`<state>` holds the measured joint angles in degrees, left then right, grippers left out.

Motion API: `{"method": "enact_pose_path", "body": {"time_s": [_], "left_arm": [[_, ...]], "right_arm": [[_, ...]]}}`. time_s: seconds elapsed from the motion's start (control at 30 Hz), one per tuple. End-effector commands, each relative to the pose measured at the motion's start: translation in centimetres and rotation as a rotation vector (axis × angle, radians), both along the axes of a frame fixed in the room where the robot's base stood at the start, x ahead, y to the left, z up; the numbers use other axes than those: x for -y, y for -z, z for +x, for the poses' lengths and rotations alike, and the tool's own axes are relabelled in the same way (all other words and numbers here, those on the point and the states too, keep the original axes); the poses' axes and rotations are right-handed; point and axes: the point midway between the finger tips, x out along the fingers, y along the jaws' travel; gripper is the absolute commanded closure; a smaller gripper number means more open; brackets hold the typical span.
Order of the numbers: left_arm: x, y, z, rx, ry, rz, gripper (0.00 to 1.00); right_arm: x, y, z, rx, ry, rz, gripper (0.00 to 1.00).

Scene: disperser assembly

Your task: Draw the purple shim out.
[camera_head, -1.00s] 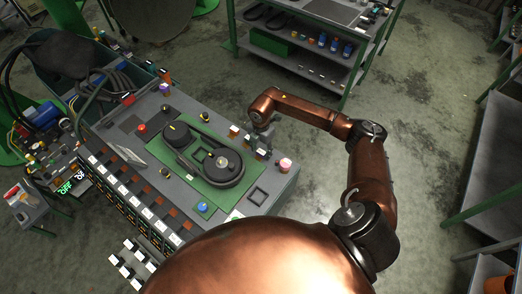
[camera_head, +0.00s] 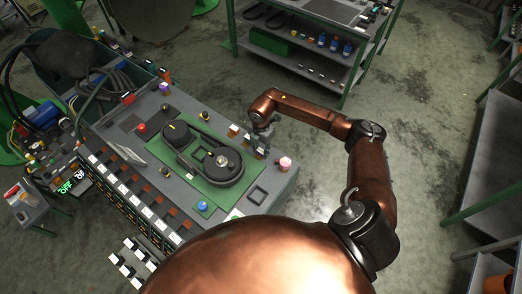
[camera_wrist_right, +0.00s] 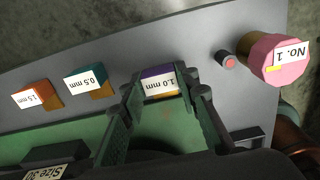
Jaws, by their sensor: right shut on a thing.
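The purple shim (camera_wrist_right: 157,72), with a white "1.0 mm" label, shows in the right wrist view at the back edge of the bench. My right gripper (camera_wrist_right: 163,87) has its two fingers on either side of the shim and is shut on it. In the head view my right gripper (camera_head: 262,146) is low at the right side of the grey bench top (camera_head: 258,172), and it hides the shim there. My left gripper is in neither view.
In the right wrist view, a teal 0.5 mm shim (camera_wrist_right: 85,78) and an orange 1.5 mm shim (camera_wrist_right: 34,93) stand left of the purple one. A pink No. 1 knob (camera_wrist_right: 272,60) and a small red button (camera_wrist_right: 229,61) are right. The belt assembly (camera_head: 213,160) lies beside my gripper.

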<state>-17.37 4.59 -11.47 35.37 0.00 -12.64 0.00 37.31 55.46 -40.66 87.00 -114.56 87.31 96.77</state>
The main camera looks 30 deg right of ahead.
Motion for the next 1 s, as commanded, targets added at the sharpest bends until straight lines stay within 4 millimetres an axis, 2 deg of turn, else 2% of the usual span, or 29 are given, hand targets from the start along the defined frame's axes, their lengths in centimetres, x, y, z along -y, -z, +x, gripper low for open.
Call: {"method": "enact_pose_path", "body": {"time_s": [0.33, 0.57, 0.8, 0.83, 1.0], "left_arm": [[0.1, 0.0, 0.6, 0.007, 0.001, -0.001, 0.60], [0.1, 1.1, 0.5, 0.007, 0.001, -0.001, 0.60], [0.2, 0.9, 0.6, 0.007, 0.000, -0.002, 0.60], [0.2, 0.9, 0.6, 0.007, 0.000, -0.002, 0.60], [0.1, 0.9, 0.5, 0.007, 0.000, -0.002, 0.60]], "right_arm": [[0.2, 0.0, 0.1, 0.000, 0.001, -0.001, 1.00], [2.7, 0.1, 1.1, 0.001, 0.003, -0.002, 1.00], [2.9, -0.1, 1.3, 0.004, 0.002, -0.004, 1.00], [2.9, -0.1, 1.3, 0.004, 0.002, -0.004, 0.71], [2.9, -0.1, 1.2, 0.002, 0.001, -0.002, 0.59]]}}
